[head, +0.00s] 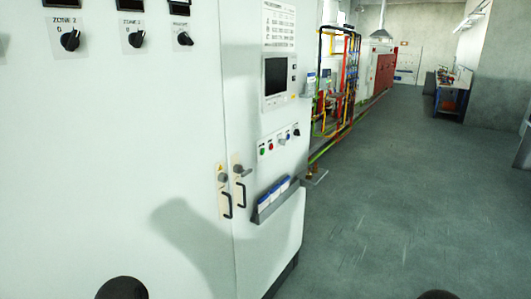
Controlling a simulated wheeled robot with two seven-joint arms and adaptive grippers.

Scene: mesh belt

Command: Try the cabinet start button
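The cabinet (100,150) is tall and white and fills the left and middle of the head view. On its right-hand door, below a dark screen (276,76), is a row of small controls. A green button (262,151) is at the left of the row, with a red one (270,146) beside it. A pale control (283,141) and a black knob (296,132) follow to the right. Their labels are too small to read. Neither gripper shows; only dark rounded parts, probably of my arms, show at the bottom edge. Nothing touches the buttons.
Two black door handles (226,205) (241,194) and a grey document holder (271,205) stick out below the controls. Black rotary knobs (70,40) line the upper left. Coloured pipework (335,90) stands beyond the cabinet. The grey floor (400,200) to the right is open.

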